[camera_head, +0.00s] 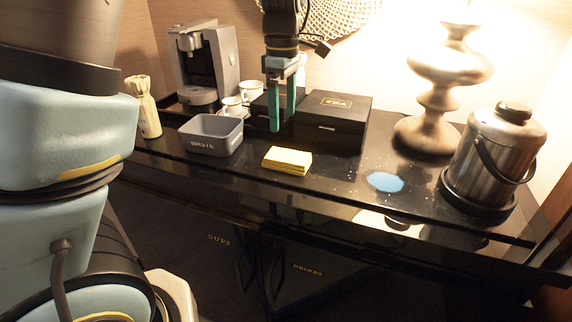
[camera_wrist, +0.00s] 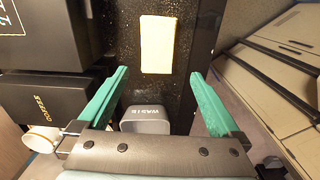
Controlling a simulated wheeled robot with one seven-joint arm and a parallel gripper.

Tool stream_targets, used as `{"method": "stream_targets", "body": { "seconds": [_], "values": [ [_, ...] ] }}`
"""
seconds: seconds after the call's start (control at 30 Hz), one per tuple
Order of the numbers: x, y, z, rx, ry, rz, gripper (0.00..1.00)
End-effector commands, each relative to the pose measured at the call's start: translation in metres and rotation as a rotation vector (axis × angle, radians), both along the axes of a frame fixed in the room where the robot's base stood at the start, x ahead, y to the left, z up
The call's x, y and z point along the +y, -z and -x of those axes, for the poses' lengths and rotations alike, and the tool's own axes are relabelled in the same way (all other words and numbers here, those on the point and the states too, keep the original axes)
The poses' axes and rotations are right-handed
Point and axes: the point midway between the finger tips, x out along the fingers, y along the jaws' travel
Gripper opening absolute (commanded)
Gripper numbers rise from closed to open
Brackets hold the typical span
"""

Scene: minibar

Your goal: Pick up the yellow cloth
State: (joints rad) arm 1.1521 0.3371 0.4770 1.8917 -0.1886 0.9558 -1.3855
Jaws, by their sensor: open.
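The yellow cloth (camera_head: 287,160) is a folded, flat block lying on the black counter, near its front edge. In the wrist view the cloth (camera_wrist: 157,44) lies beyond the fingertips, between their lines and apart from both. My gripper (camera_head: 282,127) has green fingers pointing down, above the counter and in front of the black boxes, higher than the cloth and behind it. In the wrist view my gripper (camera_wrist: 158,72) is open, with nothing between its fingers.
A grey waste bin (camera_head: 211,134) stands left of the cloth. Black boxes (camera_head: 338,118) stand behind it. A blue patch (camera_head: 385,182), a steel ice bucket (camera_head: 498,150) and a lamp (camera_head: 436,100) are to the right. A coffee machine (camera_head: 203,62) and cups (camera_head: 232,104) stand back left.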

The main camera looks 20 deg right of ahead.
Motion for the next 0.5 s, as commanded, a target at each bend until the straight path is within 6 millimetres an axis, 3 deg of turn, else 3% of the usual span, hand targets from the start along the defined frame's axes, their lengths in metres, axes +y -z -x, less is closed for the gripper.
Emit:
{"method": "stream_targets", "body": {
  "seconds": [0.3, 0.5],
  "values": [
    [-0.003, 0.041, 0.001, 0.003, -0.012, -0.006, 1.00],
    [-0.004, 0.056, 0.001, 0.000, -0.009, -0.003, 1.00]
  ]
}}
